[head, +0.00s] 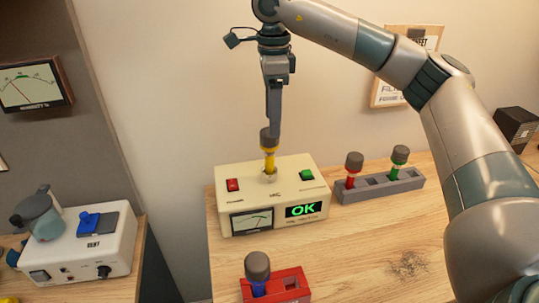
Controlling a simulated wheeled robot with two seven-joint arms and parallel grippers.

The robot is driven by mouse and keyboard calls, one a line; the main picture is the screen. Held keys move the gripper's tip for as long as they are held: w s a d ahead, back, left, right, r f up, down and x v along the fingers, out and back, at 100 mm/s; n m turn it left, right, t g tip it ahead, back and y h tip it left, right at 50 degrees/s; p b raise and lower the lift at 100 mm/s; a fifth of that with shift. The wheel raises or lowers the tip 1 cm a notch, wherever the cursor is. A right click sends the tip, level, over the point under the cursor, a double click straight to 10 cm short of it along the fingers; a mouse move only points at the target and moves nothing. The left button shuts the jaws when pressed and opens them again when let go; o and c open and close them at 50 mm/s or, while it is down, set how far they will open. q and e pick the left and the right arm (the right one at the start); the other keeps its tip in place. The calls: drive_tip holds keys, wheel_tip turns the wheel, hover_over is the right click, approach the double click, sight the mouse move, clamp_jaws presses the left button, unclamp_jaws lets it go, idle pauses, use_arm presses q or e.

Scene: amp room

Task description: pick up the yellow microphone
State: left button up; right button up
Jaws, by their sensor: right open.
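The yellow microphone (270,158) has a grey head and stands upright in a socket on top of the cream amp box (315,178). My right gripper (273,132) points straight down over it. Its fingers are at the microphone's grey head and overlap it in the picture. They are seen edge-on, so the gap between them is hidden, and I cannot tell whether they touch the head. The gripper is open. My left gripper is not in view.
A grey rack (380,188) right of the amp holds a red microphone (352,173) and a green one (398,160). In front, a red holder (292,284) carries a blue microphone (257,270). A white switch box (85,250) stands at left.

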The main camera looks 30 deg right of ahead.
drive_tip(key=p, duration=0.2)
hover_over(270, 154)
drive_tip(key=d, duration=0.1)
drive_tip(key=f, duration=0.3)
drive_tip(key=w+f, duration=0.1)
drive_tip(key=f, duration=0.1)
drive_tip(key=shift+d, duration=0.1)
drive_tip(key=shift+f, duration=0.4)
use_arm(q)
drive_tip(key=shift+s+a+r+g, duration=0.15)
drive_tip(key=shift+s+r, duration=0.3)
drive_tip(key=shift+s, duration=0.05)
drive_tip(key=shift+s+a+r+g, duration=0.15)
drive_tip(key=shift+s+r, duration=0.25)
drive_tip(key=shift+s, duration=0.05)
use_arm(e)
drive_tip(key=shift+a+f+p, duration=0.25)
drive_tip(key=shift+f+p, duration=0.5)
drive_tip(key=shift+f, duration=0.1)
wheel_tip(270, 154, down, 3)
drive_tip(key=shift+a+r+p, duration=0.1)
drive_tip(key=shift+p, duration=0.55)
drive_tip(key=shift+f, duration=0.4)
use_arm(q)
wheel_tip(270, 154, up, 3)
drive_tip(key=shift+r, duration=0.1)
use_arm(e)
drive_tip(key=shift+c, duration=0.6)
